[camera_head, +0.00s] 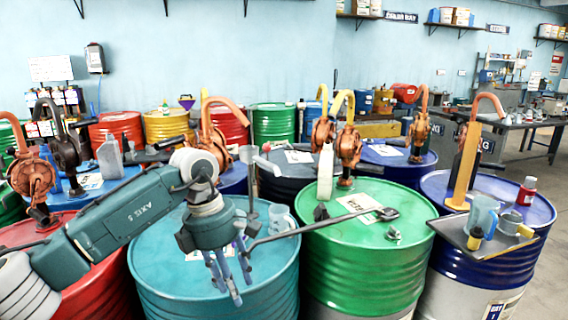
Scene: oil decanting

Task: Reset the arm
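My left arm reaches in from the left. Its dark teal gripper (230,282) points down over the front teal drum (180,262), with its blue-grey fingers spread and nothing seen between them. A long dark metal tool (318,227) with a rounded end spans from beside the gripper to the top of the green drum (350,262). Its near end overlaps the gripper in the picture, and I cannot tell whether they touch. My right gripper is not in view.
Orange hand pumps (345,148) stand on several drums. A clear jug (281,218) stands on the teal drum, right of the gripper. At the right, a tray (470,240) with a blue jug (483,214) sits on a blue drum (535,212). A red bottle (526,191) stands behind it.

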